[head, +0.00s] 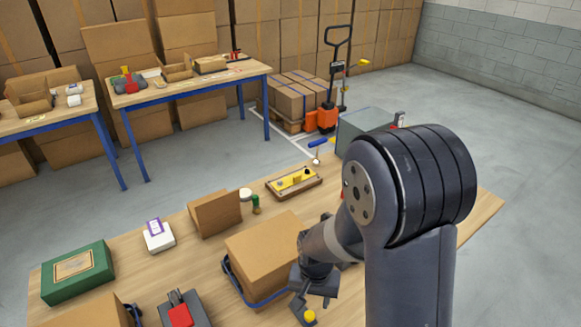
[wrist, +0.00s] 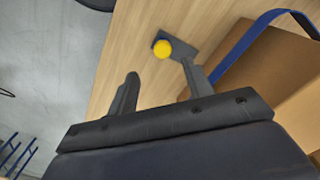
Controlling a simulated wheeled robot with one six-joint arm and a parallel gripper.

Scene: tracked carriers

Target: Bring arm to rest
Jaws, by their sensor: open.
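My gripper (head: 314,290) hangs over the wooden table beside a cardboard box with a blue strap, on that box's right side. In the wrist view my gripper (wrist: 159,74) has its two dark fingers spread apart, with nothing between them. A small dark plate with a yellow knob (wrist: 163,48) lies on the table just beyond the fingertips; in the head view the yellow knob (head: 309,316) is just below the gripper. My arm's large dark joint hides the right part of the table.
The strapped cardboard box (head: 262,252) stands close to the gripper. A red-topped device (head: 180,315), a green box (head: 77,271), a white box (head: 158,236), an upright brown box (head: 215,212) and a wooden tray (head: 300,190) share the table. A grey bin (head: 362,124) stands behind.

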